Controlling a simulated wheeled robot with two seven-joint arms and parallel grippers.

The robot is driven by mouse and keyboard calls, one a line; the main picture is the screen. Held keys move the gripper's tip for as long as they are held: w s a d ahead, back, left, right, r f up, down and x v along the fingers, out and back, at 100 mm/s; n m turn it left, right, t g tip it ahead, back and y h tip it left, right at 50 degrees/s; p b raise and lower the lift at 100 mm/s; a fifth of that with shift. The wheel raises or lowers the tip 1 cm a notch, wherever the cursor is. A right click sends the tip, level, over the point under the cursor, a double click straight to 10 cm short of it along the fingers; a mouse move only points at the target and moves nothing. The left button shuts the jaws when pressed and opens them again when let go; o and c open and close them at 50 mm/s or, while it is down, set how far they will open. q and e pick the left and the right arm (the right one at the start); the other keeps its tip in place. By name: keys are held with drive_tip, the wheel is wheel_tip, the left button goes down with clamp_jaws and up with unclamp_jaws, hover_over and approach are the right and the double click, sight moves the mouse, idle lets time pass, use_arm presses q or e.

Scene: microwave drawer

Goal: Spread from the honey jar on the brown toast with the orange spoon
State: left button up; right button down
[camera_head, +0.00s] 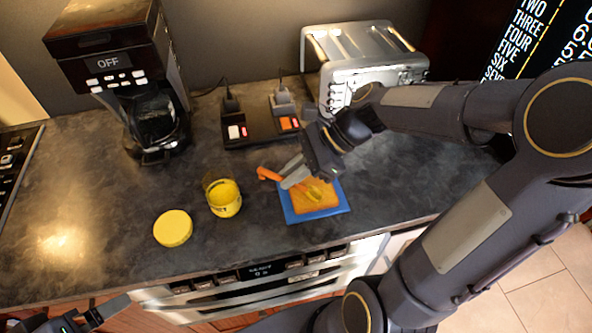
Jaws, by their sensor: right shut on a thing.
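The honey jar (223,199), a small yellow-filled jar with its top off, stands upright on the dark counter. Its round yellow lid (173,228) lies to the left. The orange-brown toast (325,204) lies on a blue square board (304,217) to the right of the jar. A yellowish patch shows on the toast. My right gripper (292,174) is shut on the orange spoon (268,174), above the toast's upper left side. The handle points left; I cannot tell whether the spoon touches the toast. My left gripper (112,307) is partly cut off at the lower left.
A coffee maker (120,75) stands at the back left and a silver toaster (362,60) at the back right. An oven front (262,281) lies below the counter edge. The counter's left part is clear.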

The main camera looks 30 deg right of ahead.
drive_tip(key=shift+a, duration=0.15)
drive_tip(key=shift+w+a+f, duration=0.1)
drive_tip(key=shift+w+a, duration=0.05)
drive_tip(key=shift+a, duration=0.45)
drive_tip(key=shift+w+a, duration=0.15)
drive_tip(key=shift+a, duration=0.45)
drive_tip(key=shift+d, duration=0.15)
drive_tip(key=shift+s+d+p, duration=0.15)
drive_tip(key=shift+d+p, duration=0.1)
drive_tip(key=shift+d, duration=0.35)
drive_tip(key=shift+s+d+p, duration=0.15)
drive_tip(key=shift+d+p, duration=0.1)
drive_tip(key=shift+d, duration=0.3)
drive_tip(key=shift+d, duration=0.1)
drive_tip(key=shift+s+d, duration=0.2)
drive_tip(key=shift+d, duration=0.45)
drive_tip(key=shift+s+d, duration=0.15)
drive_tip(key=shift+d, duration=0.5)
drive_tip(key=shift+a, duration=0.1)
